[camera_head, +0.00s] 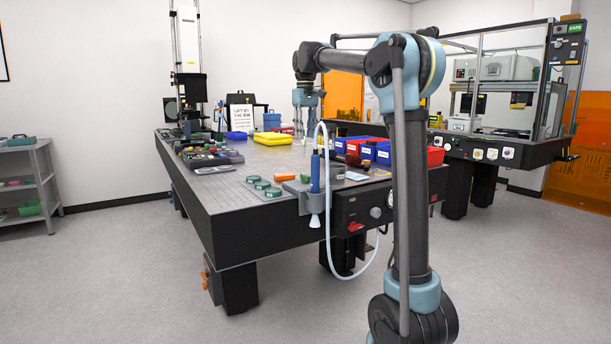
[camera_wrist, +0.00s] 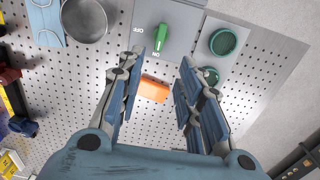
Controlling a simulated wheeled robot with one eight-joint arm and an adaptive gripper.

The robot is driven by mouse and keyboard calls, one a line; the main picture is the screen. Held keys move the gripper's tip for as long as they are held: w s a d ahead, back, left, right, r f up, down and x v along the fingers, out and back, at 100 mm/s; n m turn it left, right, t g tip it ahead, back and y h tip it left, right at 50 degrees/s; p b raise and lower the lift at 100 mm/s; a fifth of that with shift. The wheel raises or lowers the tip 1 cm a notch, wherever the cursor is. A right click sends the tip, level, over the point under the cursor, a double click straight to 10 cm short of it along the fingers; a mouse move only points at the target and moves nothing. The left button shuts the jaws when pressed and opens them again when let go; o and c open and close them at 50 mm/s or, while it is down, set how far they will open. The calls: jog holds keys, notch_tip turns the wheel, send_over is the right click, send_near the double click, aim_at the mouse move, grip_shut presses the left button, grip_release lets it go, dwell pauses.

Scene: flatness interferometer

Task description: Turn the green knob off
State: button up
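The green knob (camera_wrist: 161,38) is a narrow upright-looking handle on a grey panel (camera_wrist: 181,20) in the wrist view. Its long side runs nearly up and down in the picture, with its lower end close to the "ON" label. The "OFF" label is to its left. My gripper (camera_wrist: 163,62) is open and empty, with its two fingers apart. In the picture the knob lies just beyond the fingertips, between their lines, and they do not appear to touch it. In the head view my gripper (camera_head: 307,98) is over the table; I cannot clearly make out the knob there.
An orange block (camera_wrist: 153,90) shows between the fingers on the perforated table (camera_wrist: 262,85). Green round pieces (camera_wrist: 223,41) are to the right, and a metal cup (camera_wrist: 84,18) is to the left. Red and blue bins (camera_head: 402,154) line the table's right side.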

aim_at(305, 175)
notch_tip(305, 175, down, 16)
jog(key=shift+r, duration=0.1)
dwell(0.5)
grip_shut()
